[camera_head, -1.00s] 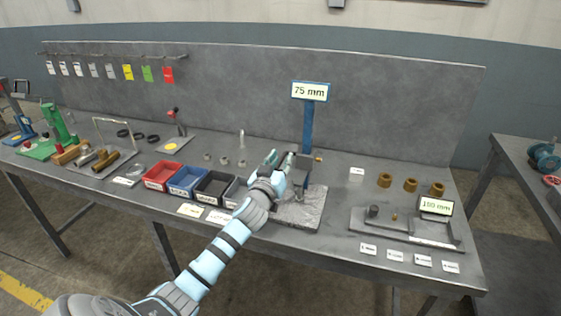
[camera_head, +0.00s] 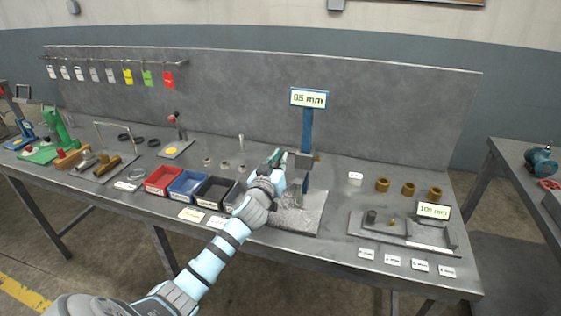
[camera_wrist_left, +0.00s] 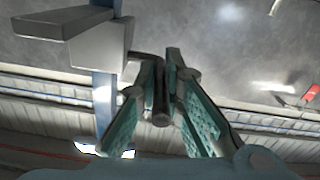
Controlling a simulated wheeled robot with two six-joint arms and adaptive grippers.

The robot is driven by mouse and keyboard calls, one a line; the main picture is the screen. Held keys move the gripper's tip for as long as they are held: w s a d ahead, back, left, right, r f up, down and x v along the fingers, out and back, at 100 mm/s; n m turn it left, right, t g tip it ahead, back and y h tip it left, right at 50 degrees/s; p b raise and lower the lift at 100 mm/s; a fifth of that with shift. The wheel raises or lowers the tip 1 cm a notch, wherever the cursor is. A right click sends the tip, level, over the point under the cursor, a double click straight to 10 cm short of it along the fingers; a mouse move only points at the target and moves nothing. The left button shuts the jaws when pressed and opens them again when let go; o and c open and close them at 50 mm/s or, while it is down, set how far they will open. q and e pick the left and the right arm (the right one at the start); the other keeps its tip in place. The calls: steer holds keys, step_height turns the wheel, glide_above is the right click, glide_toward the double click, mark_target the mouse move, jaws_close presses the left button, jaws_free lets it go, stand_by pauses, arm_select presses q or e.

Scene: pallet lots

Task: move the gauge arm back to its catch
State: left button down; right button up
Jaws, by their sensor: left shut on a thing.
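The height gauge has a blue column (camera_head: 307,130) standing on a grey plate (camera_head: 305,216), with a display (camera_head: 309,97) on top that appears to read 95 mm. The gauge arm (camera_head: 303,161) is a grey block on the column. It fills the upper left of the left wrist view (camera_wrist_left: 85,38), and a dark bent handle (camera_wrist_left: 160,112) extends from it. My left gripper (camera_head: 278,158) is left of the column, with its teal fingers (camera_wrist_left: 163,90) shut on the handle. I cannot make out the catch. My right gripper is out of view.
Red (camera_head: 164,180), blue (camera_head: 187,184) and black (camera_head: 214,192) bins stand left of my arm. A second gauge (camera_head: 405,233) with a small display, brass rings (camera_head: 409,186) and white labels are on the right. A grey back panel (camera_head: 390,110) rises behind.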

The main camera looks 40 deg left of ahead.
arm_select(q)
step_height(320, 180, up, 8)
steer(key=p, duration=0.5)
steer(key=shift+r, duration=0.1)
steer(key=c, duration=1.7)
jaws_free()
steer(key=shift+s+a, duration=0.1)
steer(key=v, duration=1.2)
steer(key=shift+f, duration=0.2)
